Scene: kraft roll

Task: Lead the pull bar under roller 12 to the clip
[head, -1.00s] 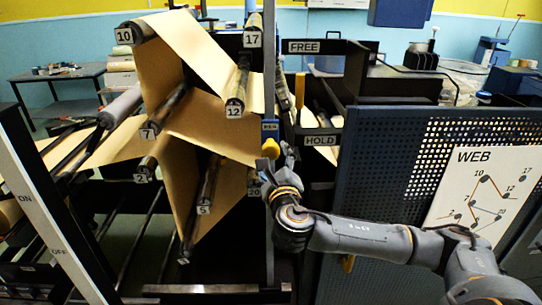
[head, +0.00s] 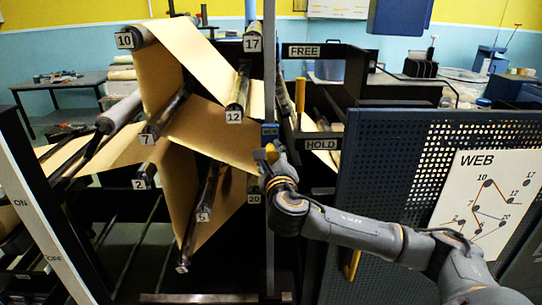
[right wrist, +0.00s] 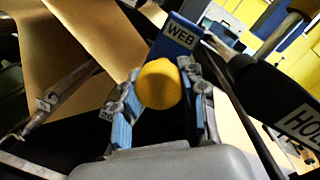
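Roller 12 (head: 238,92) is at the upper right of the roller frame, with tan paper (head: 195,60) coming down to it from roller 10 (head: 138,37). A blue WEB-labelled block (head: 269,133) is on the upright post right of and below roller 12; it also shows in the right wrist view (right wrist: 178,37). My right gripper (right wrist: 158,78) has a yellow knob (right wrist: 157,85) between its fingertips, just below that block. I cannot tell whether the fingers press on it. The pull bar and clip are not clearly identifiable. My left gripper is out of view.
FREE (head: 304,51) and HOLD (head: 321,144) labels are on dark beams to the right. A perforated panel (head: 385,165) with a WEB diagram (head: 488,195) stands beside my right arm.

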